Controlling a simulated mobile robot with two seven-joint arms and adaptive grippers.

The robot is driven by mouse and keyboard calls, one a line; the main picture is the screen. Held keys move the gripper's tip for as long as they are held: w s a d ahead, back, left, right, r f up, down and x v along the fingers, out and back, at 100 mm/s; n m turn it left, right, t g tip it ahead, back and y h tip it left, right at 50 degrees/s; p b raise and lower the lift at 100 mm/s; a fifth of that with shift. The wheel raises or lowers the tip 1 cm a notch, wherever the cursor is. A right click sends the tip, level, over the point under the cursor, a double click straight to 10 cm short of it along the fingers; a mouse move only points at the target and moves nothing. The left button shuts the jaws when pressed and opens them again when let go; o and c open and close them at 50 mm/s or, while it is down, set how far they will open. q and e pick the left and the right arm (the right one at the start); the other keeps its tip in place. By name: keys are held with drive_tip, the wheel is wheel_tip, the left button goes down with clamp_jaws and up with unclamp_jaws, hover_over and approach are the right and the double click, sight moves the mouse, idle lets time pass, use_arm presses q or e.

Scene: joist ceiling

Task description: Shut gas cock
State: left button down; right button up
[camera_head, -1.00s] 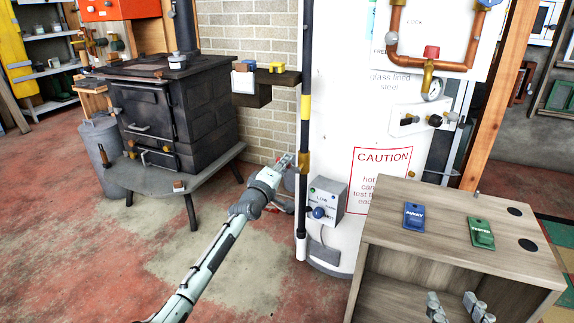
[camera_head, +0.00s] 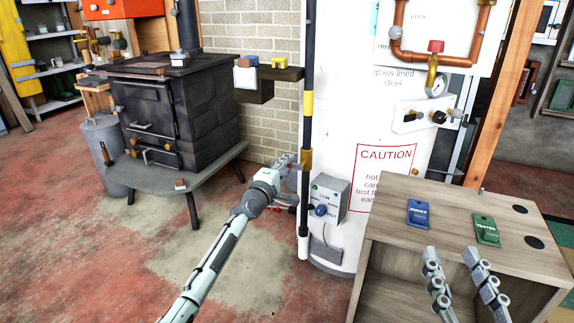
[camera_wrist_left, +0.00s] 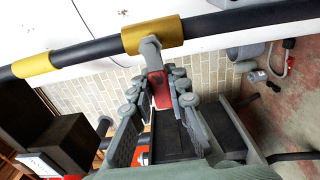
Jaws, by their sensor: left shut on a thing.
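The gas cock (camera_head: 306,159) is a brass-coloured fitting on a black upright pipe (camera_head: 308,70) with yellow bands, left of a white tank. In the left wrist view the cock's brass body (camera_wrist_left: 153,34) has a grey stem and a red handle (camera_wrist_left: 157,84). My left gripper (camera_head: 286,163) is at the cock from the left. In the left wrist view its fingers (camera_wrist_left: 160,92) are shut on the red handle, and partly hide it. My right gripper (camera_head: 455,268) is open and empty, in front of the wooden cabinet.
A burner control box (camera_head: 328,198) with a blue knob sits on the tank (camera_head: 345,100) just right of the pipe. The wooden cabinet (camera_head: 390,225) carries a blue tag (camera_head: 418,214) and a green tag (camera_head: 487,231).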

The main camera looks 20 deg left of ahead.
use_arm(q)
drive_tip(key=shift+f, duration=0.1)
drive_tip(key=c, duration=1.4)
unclamp_jaws()
drive_tip(key=shift+c, duration=0.2)
drive_tip(key=s, duration=1.2)
drive_tip(key=shift+a, duration=0.2)
drive_tip(key=shift+s, duration=0.1)
